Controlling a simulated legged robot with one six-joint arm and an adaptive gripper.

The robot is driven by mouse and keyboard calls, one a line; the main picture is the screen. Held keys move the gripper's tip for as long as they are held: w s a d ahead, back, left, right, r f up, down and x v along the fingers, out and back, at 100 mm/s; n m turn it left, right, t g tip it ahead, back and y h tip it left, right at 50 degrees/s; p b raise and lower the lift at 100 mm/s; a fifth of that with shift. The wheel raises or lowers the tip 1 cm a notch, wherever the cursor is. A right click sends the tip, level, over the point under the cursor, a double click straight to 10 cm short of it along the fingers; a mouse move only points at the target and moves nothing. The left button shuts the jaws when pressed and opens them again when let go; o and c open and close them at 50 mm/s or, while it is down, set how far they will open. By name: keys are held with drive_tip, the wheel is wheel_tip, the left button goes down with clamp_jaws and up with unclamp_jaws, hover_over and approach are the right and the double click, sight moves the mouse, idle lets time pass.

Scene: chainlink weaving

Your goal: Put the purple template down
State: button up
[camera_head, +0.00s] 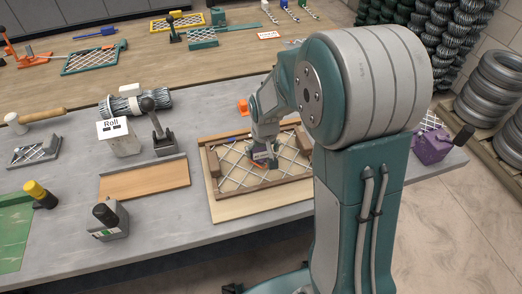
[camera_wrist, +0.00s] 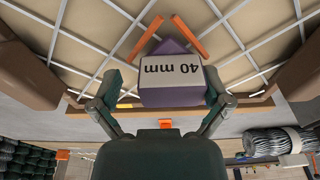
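The purple template (camera_wrist: 172,94), with a white "40 mm" label, is at the lower middle of the wrist view, over the wire mesh. In the head view it shows small (camera_head: 262,155) at the wooden frame (camera_head: 222,209). My gripper (camera_wrist: 165,82) has its fingers spread on either side of the template. A gap shows by the left finger; the right finger is very close to the template's side. In the head view my gripper (camera_head: 264,146) points down into the frame. I cannot tell whether the template touches the mesh.
Two orange strips (camera_wrist: 190,40) form a peak above the template. Wooden blocks stand at the frame's sides. A wooden board (camera_head: 145,180), a "Roll" box (camera_head: 120,138) and a black-topped tool (camera_head: 109,220) are to the left. A purple device (camera_head: 432,146) is at the right edge.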

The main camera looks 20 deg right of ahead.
sight(262, 159)
drive_tip(key=shift+a+r, duration=0.15)
drive_tip(key=shift+a, duration=0.4)
wheel_tip(262, 159, up, 11)
drive_tip(key=s, duration=0.2)
drive_tip(key=s+r+t, duration=0.2)
drive_tip(key=s+r, duration=0.2)
drive_tip(key=s, duration=0.5)
drive_tip(key=s+r+t, duration=0.1)
drive_tip(key=s+r, duration=0.3)
drive_tip(key=s, duration=0.6)
drive_tip(key=shift+r+t, duration=0.3)
drive_tip(key=shift+t, duration=0.1)
drive_tip(key=shift+w+d, duration=0.15)
